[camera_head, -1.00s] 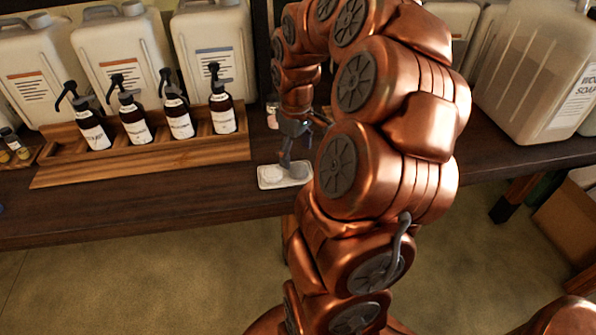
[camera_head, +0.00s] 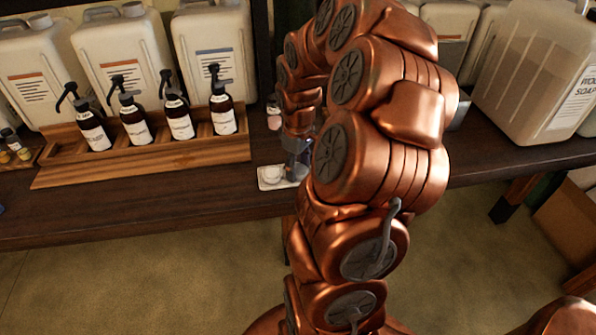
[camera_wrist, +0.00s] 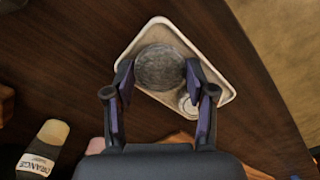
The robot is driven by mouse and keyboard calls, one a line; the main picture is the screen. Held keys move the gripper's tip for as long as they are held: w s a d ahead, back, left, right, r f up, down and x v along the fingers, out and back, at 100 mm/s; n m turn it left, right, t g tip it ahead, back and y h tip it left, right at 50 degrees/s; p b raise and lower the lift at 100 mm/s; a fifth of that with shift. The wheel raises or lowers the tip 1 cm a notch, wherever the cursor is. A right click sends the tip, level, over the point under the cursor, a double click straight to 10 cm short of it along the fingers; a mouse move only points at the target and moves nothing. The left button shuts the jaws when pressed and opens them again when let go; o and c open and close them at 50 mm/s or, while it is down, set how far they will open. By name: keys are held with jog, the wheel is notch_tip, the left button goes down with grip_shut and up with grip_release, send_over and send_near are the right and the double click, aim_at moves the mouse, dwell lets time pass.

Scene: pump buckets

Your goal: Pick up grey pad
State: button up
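The grey pad (camera_wrist: 160,66) is round and rough and lies on a pale tray (camera_wrist: 151,26) in the wrist view. My gripper (camera_wrist: 158,78) is open, with one finger on each side of the pad. The right finger is very close to the pad's edge; I cannot tell whether it touches. In the head view the tray (camera_head: 268,185) sits near the front edge of the dark table, and my gripper (camera_head: 297,160) is over its right part. The pad is hidden there behind my gripper and arm.
A small light round item (camera_wrist: 187,105) is on the tray beside the pad. A bottle labelled ORANGE (camera_wrist: 43,148) is at lower left in the wrist view. In the head view, several pump bottles (camera_head: 180,120) stand in a wooden rack (camera_head: 140,165). Large jugs (camera_head: 215,55) line the back.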

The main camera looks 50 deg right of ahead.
aim_at(298, 170)
jog(key=shift+c, duration=0.5)
jog(key=shift+r, duration=1.8)
jog(key=s+a+r+b, duration=0.1)
jog(key=s+a, duration=0.8)
jog(key=a, duration=0.3)
jog(key=shift+s+a+r, duration=0.2)
jog(key=shift+s+a, duration=0.15)
jog(key=shift+s, duration=0.05)
